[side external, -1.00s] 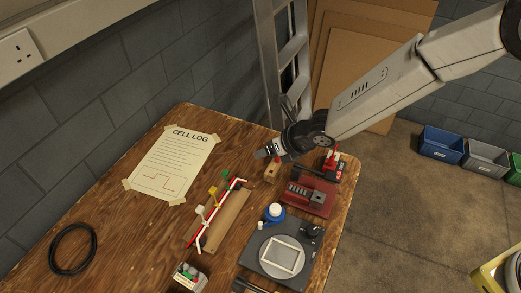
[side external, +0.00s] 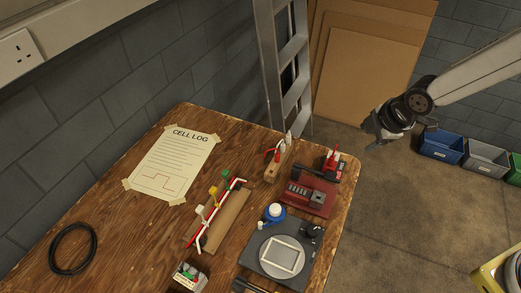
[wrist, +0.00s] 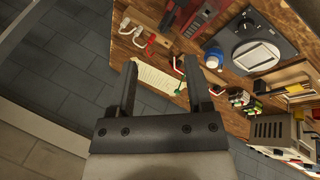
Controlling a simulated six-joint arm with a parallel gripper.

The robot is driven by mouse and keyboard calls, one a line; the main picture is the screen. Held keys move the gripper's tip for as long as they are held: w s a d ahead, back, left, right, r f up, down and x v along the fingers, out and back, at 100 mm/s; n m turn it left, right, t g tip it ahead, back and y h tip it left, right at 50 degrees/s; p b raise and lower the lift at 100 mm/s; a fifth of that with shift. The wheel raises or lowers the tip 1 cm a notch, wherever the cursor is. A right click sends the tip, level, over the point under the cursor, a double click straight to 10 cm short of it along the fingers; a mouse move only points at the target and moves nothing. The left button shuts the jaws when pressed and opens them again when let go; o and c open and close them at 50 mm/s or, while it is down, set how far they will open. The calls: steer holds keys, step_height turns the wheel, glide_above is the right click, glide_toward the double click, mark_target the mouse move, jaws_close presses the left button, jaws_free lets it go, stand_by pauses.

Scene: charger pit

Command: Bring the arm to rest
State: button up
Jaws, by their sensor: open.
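My gripper (wrist: 165,77) is open and empty in the wrist view, its two dark fingers apart. In the side external view my gripper (side external: 374,139) hangs in the air to the right of the wooden table (side external: 110,155), clear of its right edge. Nothing is between the fingers but the far view of the floor and table.
On the table are a cell log sheet (side external: 172,165), a wooden rack with coloured clips (side external: 222,218), a red device (side external: 306,195), a dark plate unit (side external: 262,255) and a black ring (side external: 73,249). Blue (side external: 442,145) and grey (side external: 486,157) bins stand on the floor. A ladder (side external: 285,65) leans behind.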

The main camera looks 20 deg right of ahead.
steer(key=s+d+m+g, duration=0.1)
steer(key=s+d+m, duration=0.3)
steer(key=s+m, duration=0.2)
steer(key=s+d+r+m+g, duration=0.1)
steer(key=s+d+m, duration=0.2)
steer(key=m, duration=0.6)
steer(key=shift+s+d+r+m+h, duration=0.15)
steer(key=shift+s+d+m+h, duration=0.2)
steer(key=shift+s, duration=1.05)
